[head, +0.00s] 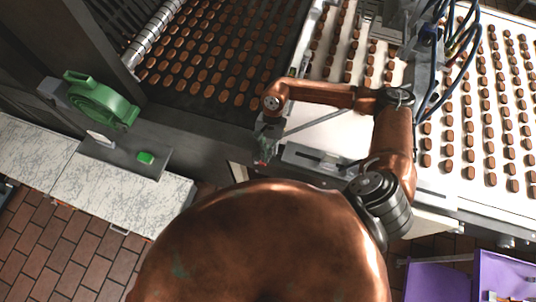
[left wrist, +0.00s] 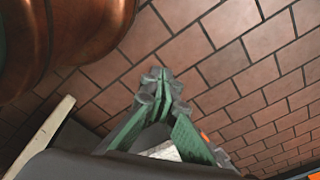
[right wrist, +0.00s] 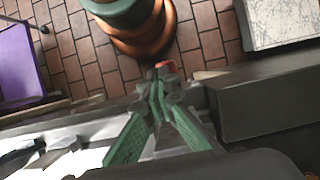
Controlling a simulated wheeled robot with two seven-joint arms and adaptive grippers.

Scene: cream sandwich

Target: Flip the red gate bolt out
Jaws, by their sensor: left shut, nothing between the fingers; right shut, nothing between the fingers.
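The red gate bolt (right wrist: 166,66) shows as a small red piece just beyond the fingertips of my right gripper (right wrist: 158,78) in the right wrist view. The fingertips are together and empty, right at the bolt's near side; I cannot tell whether they touch it. In the head view my right gripper (head: 266,146) points down at the edge between the dark conveyor and the white one, with a speck of red by its tips. My left gripper (left wrist: 158,82) shows only in the left wrist view, shut and empty above the brick floor.
A dark conveyor (head: 215,107) and a white conveyor (head: 432,178) carry rows of brown biscuits. A green motor (head: 103,99) and a green button (head: 146,157) are at the left by a marble counter (head: 120,190). A purple crate (head: 437,283) stands at lower right.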

